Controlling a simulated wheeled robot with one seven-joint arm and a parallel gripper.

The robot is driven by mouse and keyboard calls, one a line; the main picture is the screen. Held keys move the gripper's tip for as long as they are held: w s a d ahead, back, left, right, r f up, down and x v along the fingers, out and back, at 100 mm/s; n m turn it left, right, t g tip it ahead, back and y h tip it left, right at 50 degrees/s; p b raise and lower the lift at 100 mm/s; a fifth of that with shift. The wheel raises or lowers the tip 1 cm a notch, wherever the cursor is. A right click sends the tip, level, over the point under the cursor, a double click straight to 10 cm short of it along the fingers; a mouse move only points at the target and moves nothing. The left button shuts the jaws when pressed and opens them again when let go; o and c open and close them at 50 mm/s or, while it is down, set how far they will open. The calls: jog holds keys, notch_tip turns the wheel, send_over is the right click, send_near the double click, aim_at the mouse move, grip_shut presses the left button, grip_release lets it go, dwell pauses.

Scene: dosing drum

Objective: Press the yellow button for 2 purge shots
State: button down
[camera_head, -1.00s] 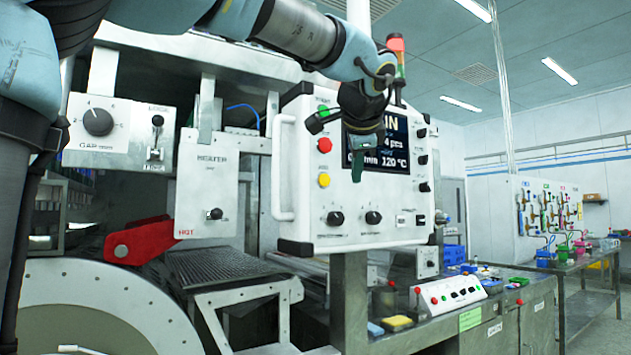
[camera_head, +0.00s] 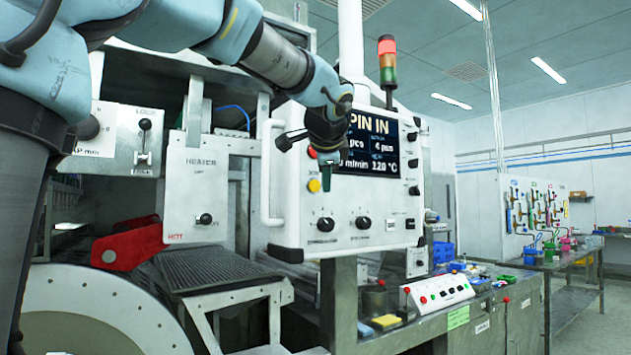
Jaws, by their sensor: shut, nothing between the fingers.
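The yellow button (camera_head: 314,185) sits on the left part of the white control panel (camera_head: 290,215), below a red button (camera_head: 311,153). My gripper (camera_head: 326,178) is shut and empty and points down in front of the panel. Its tips appear just to the right of the yellow button and slightly overlap its edge in the picture. I cannot tell whether they touch the panel. The display (camera_head: 388,148) is partly covered by my gripper and shows "PIN IN" and "120 °C". The green button seen earlier is hidden behind my arm.
Dark knobs (camera_head: 362,222) line the panel's lower part, and a white handle (camera_head: 267,175) stands at its left edge. A heater box (camera_head: 203,190) marked HOT is further left. A small white button box (camera_head: 440,291) stands on the bench to the right.

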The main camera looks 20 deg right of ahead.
aim_at(318, 191)
jog(key=shift+w+a, duration=0.2)
jog(key=shift+w, duration=0.65)
jog(key=shift+p, duration=0.3)
dwell(1.2)
jog(key=shift+w, duration=0.4)
jog(key=shift+w+a+p, duration=0.15)
jog(key=shift+w+p, duration=0.25)
jog(key=shift+w, duration=0.05)
dwell(0.8)
jog(key=shift+s, duration=0.1)
jog(key=shift+s+b, duration=0.5)
jog(key=shift+s, duration=0.25)
jog(key=shift+s, duration=0.1)
